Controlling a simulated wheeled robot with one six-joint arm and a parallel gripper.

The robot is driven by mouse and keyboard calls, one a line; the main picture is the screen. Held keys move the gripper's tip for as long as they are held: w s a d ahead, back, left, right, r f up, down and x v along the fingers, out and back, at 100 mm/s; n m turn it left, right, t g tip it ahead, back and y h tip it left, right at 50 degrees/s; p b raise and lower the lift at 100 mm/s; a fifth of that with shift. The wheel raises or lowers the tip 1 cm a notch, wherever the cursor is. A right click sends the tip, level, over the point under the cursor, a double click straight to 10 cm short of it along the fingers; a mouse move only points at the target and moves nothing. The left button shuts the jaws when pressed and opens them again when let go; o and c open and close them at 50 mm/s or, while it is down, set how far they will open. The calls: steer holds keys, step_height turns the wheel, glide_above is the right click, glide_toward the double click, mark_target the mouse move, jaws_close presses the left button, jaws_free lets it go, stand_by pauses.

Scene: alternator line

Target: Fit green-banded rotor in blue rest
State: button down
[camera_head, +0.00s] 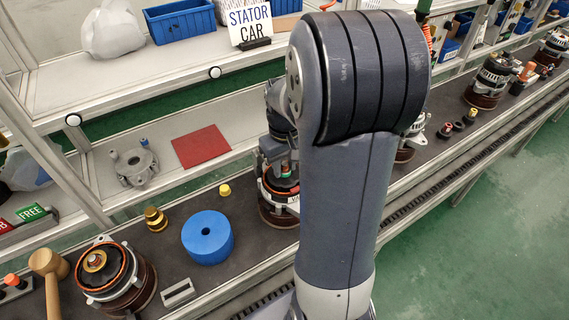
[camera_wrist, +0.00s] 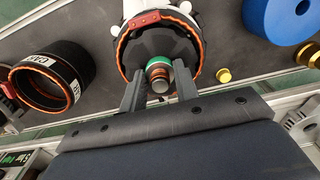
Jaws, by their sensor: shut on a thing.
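The green-banded rotor (camera_wrist: 157,64) stands in a black unit with an orange winding ring (camera_wrist: 122,49). Its green band and grey shaft end show in the wrist view, between the two fingers. My gripper (camera_wrist: 159,80) is shut on the rotor from the near side. In the head view my arm hides most of the gripper, and the orange-ringed unit (camera_head: 277,207) shows partly beside it. The blue rest (camera_head: 207,240) is a round blue block with a centre hole, empty, on the bench to the left of that unit. It also shows in the wrist view (camera_wrist: 277,22) at the upper right.
A small yellow cap (camera_head: 225,190) and a brass piece (camera_head: 155,219) stand near the blue rest. Another orange-ringed unit (camera_head: 130,284), a grey slotted block (camera_head: 178,292) and a mallet (camera_head: 48,265) lie further left. A CAR-labelled ring (camera_wrist: 48,88) is at the wrist view's left.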

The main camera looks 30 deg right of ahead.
steer(key=shift+w+r+p, duration=0.1)
steer(key=shift+r+p, duration=2.95)
steer(key=shift+r, duration=0.9)
